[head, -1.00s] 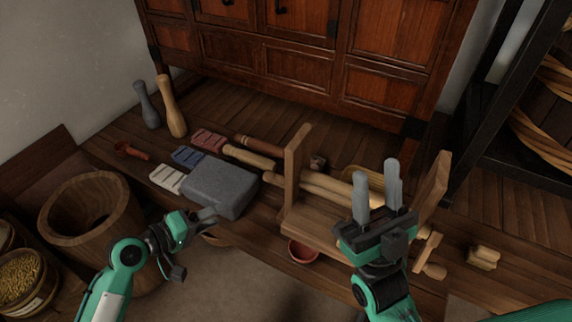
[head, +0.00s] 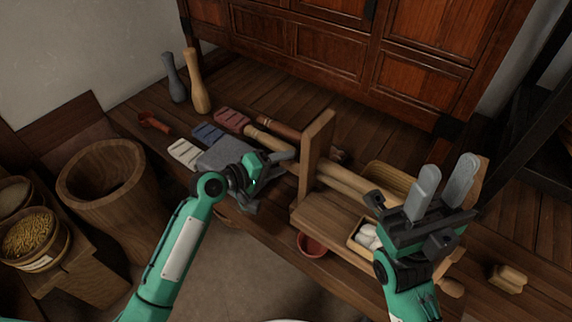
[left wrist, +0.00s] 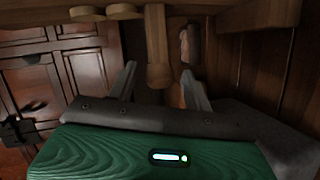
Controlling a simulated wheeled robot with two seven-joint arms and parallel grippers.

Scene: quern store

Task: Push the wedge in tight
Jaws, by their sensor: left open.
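The wooden two-post frame with rollers (head: 318,150) stands on the floorboards, its far post mostly hidden behind my right gripper. I cannot pick out the wedge for sure in the head view. In the left wrist view, a wooden bar (left wrist: 159,74) with a blunt end lies between the fingertips, apart from both, and a small pale piece (left wrist: 184,45) shows beyond it. My left gripper (head: 270,180) is open and empty, just left of the near post; its fingers also show in the left wrist view (left wrist: 160,88). My right gripper (head: 442,188) is open and empty, fingers up.
A grey stone block (head: 222,152) lies behind my left gripper. A red bowl (head: 312,245) and a tray with white lumps (head: 366,238) are by the frame. A wooden mortar (head: 105,180) stands left. A small wooden block (head: 508,278) lies right. The cabinet closes off the back.

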